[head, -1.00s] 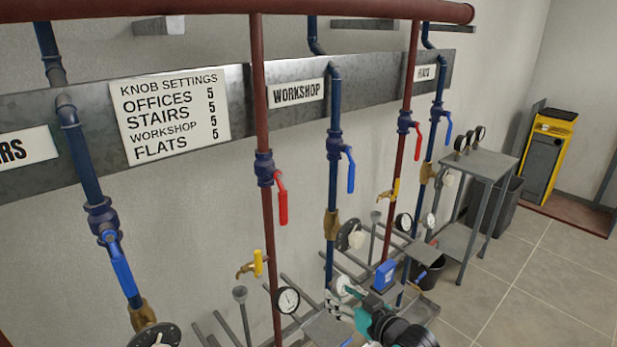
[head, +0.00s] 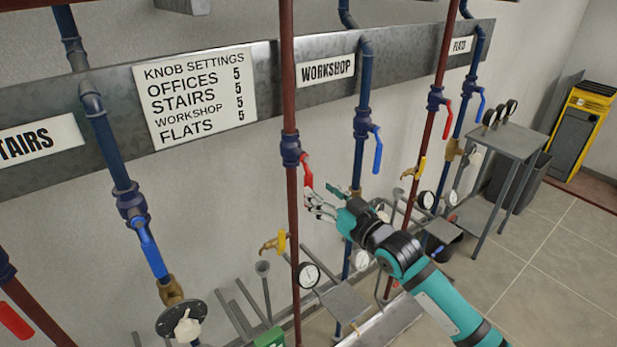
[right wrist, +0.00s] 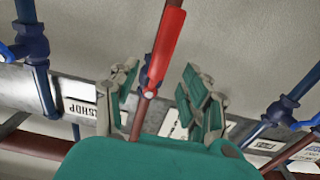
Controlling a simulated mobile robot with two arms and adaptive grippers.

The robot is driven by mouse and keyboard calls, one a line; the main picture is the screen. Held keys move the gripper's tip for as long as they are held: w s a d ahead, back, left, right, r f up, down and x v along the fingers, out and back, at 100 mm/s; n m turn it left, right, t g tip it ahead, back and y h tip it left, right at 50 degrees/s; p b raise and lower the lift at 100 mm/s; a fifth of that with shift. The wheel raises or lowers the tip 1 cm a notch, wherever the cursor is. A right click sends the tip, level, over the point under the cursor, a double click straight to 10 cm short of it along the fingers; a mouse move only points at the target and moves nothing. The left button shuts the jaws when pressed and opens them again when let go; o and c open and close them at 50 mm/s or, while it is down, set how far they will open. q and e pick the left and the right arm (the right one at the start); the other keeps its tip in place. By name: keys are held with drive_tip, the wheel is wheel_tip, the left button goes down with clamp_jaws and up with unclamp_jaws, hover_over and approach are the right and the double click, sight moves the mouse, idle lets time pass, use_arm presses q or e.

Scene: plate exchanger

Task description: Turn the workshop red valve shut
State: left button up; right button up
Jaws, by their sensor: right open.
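The workshop red valve lever (head: 307,171) hangs down beside its red pipe (head: 291,225), left of the blue pipe under the WORKSHOP sign (head: 325,70). Its dark blue valve body (head: 290,149) sits on the red pipe. My right gripper (head: 314,199) is open at the lower end of this lever. In the right wrist view, which is upside down, the red lever (right wrist: 166,48) runs between the two spread fingers of my right gripper (right wrist: 161,75). Whether a finger touches the lever cannot be told. My left gripper is out of view.
A blue lever (head: 377,151) on the neighbouring blue pipe (head: 360,105) is close to the right. A yellow-handled tap (head: 280,242) and a round gauge (head: 308,275) are below on the red pipe. A grey metal table (head: 500,150) stands farther right beside open tiled floor.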

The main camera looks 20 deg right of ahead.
sight(311, 185)
drive_tip(key=p+x, duration=0.1)
drive_tip(key=x, duration=0.4)
drive_tip(key=shift+w+a, duration=0.15)
drive_tip(key=shift+w, duration=0.2)
clamp_jaws()
